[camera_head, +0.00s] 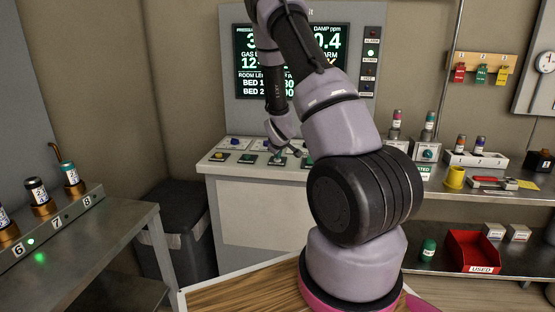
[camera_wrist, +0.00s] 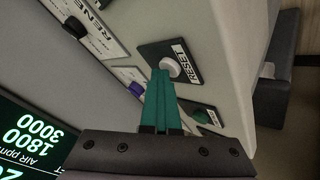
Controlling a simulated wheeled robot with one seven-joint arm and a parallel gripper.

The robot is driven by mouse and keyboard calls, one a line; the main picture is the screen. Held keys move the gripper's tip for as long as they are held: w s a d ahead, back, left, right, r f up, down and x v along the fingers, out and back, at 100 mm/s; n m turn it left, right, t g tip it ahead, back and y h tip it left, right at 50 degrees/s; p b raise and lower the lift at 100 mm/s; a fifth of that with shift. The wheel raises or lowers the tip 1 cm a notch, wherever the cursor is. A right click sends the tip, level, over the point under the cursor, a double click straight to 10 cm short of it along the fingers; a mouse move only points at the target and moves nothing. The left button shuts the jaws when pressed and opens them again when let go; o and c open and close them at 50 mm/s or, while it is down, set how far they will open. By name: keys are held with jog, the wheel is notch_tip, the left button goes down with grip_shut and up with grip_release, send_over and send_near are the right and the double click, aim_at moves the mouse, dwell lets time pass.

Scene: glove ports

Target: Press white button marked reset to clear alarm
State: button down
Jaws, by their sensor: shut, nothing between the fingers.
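The white round button (camera_wrist: 170,67) sits on a dark plate labelled RESET (camera_wrist: 184,62), on the pale console top in the wrist view. My gripper (camera_wrist: 160,74) has its teal fingers shut together with nothing between them. The fingertips are right at the near edge of the white button. I cannot tell whether they touch it. In the head view my gripper (camera_head: 283,149) is low over the front row of console buttons, and I cannot make out the RESET label there.
A green button (camera_wrist: 201,116) and a dark knob (camera_wrist: 74,27) are close by on the console. The alarm screen (camera_head: 251,72) stands behind the console (camera_head: 255,195). A dark bin (camera_head: 177,230) stands left of it. A shelf (camera_head: 455,187) with vials and small boxes is on the right.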

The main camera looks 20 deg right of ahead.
aim_at(278, 161)
jog(key=shift+f, duration=0.1)
jog(key=shift+r, duration=3.1)
jog(key=s+a+r+m+y, duration=0.25)
jog(key=s+a+r, duration=0.25)
jog(key=s+r, duration=0.4)
jog(key=s+a+r+m+y, duration=0.1)
jog(key=s+a+r+m, duration=0.35)
jog(key=r, duration=0.75)
jog(key=s+a+r, duration=0.2)
jog(key=s+a, duration=0.1)
jog(key=s, duration=0.4)
jog(key=s+a+r+m+g+y, duration=0.1)
jog(key=s+a+r, duration=0.1)
jog(key=s, duration=0.5)
jog(key=s+a+r+y, duration=0.1)
jog(key=s+a+r, duration=0.1)
jog(key=s, duration=0.6)
jog(key=shift+a+r+m+g, duration=0.2)
jog(key=shift+a+m+g, duration=0.15)
jog(key=shift+a, duration=0.45)
jog(key=shift+d, duration=0.1)
